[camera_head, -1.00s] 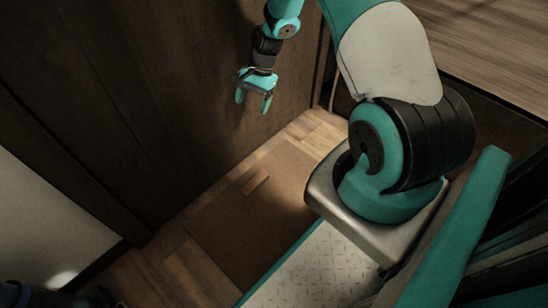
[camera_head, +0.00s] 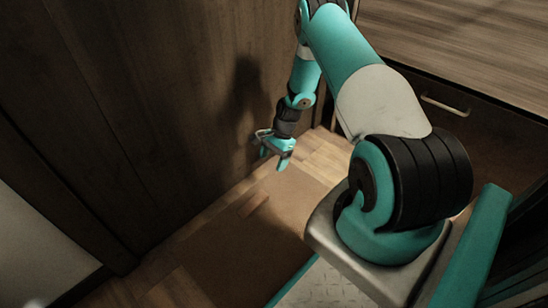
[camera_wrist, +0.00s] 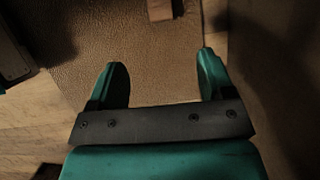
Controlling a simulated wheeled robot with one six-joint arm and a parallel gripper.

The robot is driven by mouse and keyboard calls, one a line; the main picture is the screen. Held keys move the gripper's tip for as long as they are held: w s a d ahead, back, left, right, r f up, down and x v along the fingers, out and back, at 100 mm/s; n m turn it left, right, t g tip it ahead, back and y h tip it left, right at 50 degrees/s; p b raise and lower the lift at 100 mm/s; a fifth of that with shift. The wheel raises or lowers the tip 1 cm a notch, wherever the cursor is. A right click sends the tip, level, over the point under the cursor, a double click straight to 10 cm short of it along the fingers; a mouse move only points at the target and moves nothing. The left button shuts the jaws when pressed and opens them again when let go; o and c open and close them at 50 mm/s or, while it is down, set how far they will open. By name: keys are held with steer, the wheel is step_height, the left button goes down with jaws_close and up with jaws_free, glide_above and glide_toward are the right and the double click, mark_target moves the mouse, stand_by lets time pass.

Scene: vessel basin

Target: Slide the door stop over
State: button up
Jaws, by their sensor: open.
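The door stop (camera_head: 253,206) is a small brown wooden block lying on the brown mat (camera_head: 222,240), close to the dark wood panel. In the wrist view the door stop (camera_wrist: 160,10) shows at the top edge, partly cut off, ahead of the fingertips and apart from them. My gripper (camera_head: 274,157) hangs above the mat, to the right of and beyond the door stop. In the wrist view its two teal fingers (camera_wrist: 162,63) are spread with nothing between them.
The dark wood panel (camera_head: 150,110) stands upright along the left, close to my gripper. A cabinet with a handle (camera_head: 445,105) is at the right. Light wood floor (camera_head: 325,152) borders the mat. The mat around the door stop is clear.

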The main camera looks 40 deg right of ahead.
mark_target(261, 196)
steer(key=b+x, duration=0.8)
steer(key=x, duration=0.8)
steer(key=shift+a+b, duration=0.1)
steer(key=shift+b, duration=0.2)
